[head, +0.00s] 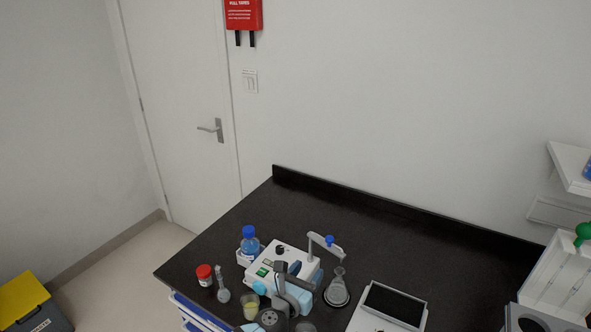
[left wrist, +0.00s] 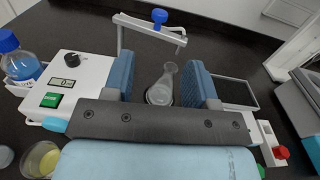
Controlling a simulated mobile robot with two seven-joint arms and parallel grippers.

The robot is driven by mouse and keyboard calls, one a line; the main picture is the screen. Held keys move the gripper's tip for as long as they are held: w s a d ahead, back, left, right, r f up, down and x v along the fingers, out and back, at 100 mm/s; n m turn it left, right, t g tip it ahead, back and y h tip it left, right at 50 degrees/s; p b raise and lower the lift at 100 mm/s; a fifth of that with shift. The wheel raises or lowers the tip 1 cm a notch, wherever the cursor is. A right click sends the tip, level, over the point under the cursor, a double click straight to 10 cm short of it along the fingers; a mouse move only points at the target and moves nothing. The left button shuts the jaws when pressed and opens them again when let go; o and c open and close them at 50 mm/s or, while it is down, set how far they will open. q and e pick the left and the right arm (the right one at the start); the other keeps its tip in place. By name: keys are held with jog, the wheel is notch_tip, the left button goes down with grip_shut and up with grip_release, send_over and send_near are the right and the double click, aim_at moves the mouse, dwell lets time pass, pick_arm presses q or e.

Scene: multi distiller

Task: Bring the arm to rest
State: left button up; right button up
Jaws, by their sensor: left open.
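A glass flask (left wrist: 160,90) shows in the gap, beyond the fingers; in the head view the flask (head: 337,289) stands to the right of the gripper. The white device (head: 268,263) has a green switch and a black knob. My right gripper is not in view.
A blue-capped bottle (head: 249,241), a red-capped jar (head: 205,275), a small flask (head: 221,290) and a beaker of yellow liquid (head: 251,306) stand left of the gripper. A balance (head: 390,307) is on the right. The counter's back (head: 330,210) is clear.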

pick_arm(q)
jog(key=s+a+f+m+g+y, duration=0.1)
jog(key=s+a+f+m, duration=0.3)
jog(key=s+a+m, duration=0.4)
jog(key=s+a+f+m+g+y, duration=0.2)
jog(key=s+a+f+m, duration=0.3)
jog(key=s+a+m, duration=0.3)
jog(key=s+a+f+m+g+y, duration=0.1)
jog(key=s+a+f+m+y, duration=0.2)
jog(key=s+m, duration=1.1)
jog(key=a+f+m, duration=0.2)
jog(key=a+m, duration=0.1)
jog(key=a, duration=0.2)
jog(key=shift+s+a+f, duration=0.25)
jog(key=shift+s+a, duration=0.05)
jog(key=shift+a, duration=0.1)
